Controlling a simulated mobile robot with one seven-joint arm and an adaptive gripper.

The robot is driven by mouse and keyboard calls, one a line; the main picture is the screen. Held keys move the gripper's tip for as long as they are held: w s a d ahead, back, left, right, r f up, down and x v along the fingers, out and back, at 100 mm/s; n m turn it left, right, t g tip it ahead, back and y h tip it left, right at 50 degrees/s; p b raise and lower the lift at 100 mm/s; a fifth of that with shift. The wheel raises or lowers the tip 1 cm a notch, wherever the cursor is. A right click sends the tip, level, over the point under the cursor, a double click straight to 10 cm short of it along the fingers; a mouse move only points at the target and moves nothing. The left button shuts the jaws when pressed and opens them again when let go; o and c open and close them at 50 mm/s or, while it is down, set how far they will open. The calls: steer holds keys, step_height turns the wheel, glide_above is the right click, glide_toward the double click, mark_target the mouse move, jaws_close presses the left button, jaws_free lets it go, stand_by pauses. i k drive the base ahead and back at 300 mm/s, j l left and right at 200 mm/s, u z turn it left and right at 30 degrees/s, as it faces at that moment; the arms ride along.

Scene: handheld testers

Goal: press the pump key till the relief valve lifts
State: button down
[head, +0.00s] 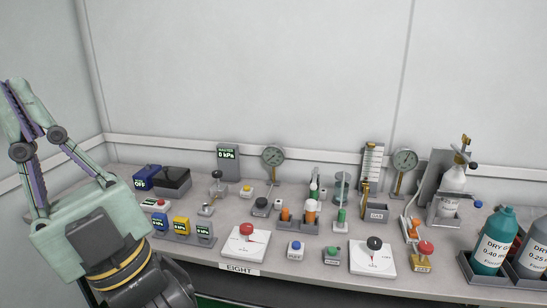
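Several push keys stand on the bench in the head view, and I cannot tell which is the pump key. They include a red knob on a white plate (247,238), a dark knob on a white plate (373,249), a small blue key (295,248), a small green key (332,255) and a red knob on a yellow block (423,254). The relief valve cannot be identified for sure. A display (228,160) reads 0 kPa. My gripper (19,105) is raised at the far left, well away from the keys. Its fingers look shut, with nothing visible between them.
Two dial gauges (273,156) (404,160) rise at the back. A bottle with a brass fitting (453,179) stands right. Coloured testers (181,226) stand at left. Air above the bench is clear.

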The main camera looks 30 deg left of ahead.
mark_target(260, 201)
steer(key=u, duration=0.55)
steer(key=i+l+u, duration=0.3)
steer(key=u, duration=0.2)
steer(key=i+l+u, duration=0.2)
steer(key=l+u, duration=0.3)
steer(key=i+l, duration=0.15)
steer(key=l, duration=0.2)
steer(key=i+l, duration=0.1)
steer(key=l, duration=0.2)
steer(key=i+l+u, duration=0.1)
steer(key=l, duration=0.25)
